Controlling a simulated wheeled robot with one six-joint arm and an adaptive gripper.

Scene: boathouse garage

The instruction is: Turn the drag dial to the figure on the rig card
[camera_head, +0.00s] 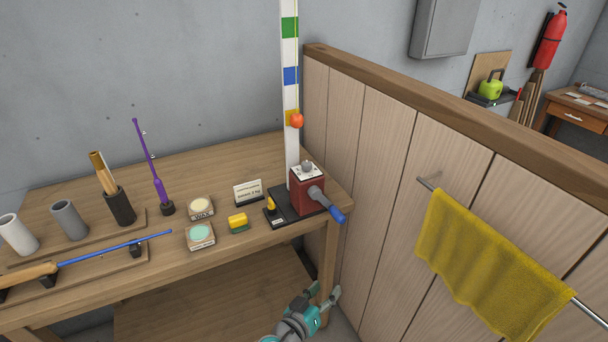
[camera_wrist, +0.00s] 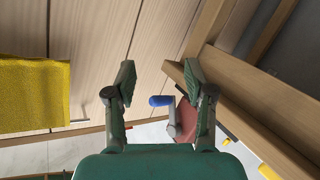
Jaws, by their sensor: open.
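The dark red winch box (camera_head: 306,192) stands on a black base at the table's right end. A small grey knob (camera_head: 307,167) sits on a white plate on its top; the knob's setting is too small to read. A crank with a blue handle (camera_head: 336,215) sticks out at its front right. A small white card (camera_head: 248,192) stands left of the box, its writing unreadable here. My gripper (camera_head: 327,296) is open and empty, below and in front of the table edge. In the wrist view (camera_wrist: 160,82), the red box (camera_wrist: 186,119) and blue handle (camera_wrist: 162,100) show beyond the open fingers.
A tall white post (camera_head: 292,100) with coloured bands and an orange ball rises behind the box. A wooden partition (camera_head: 370,140) stands close on the right, with a yellow towel (camera_head: 490,255) on a rail. Tins, a yellow block and rods occupy the table's left.

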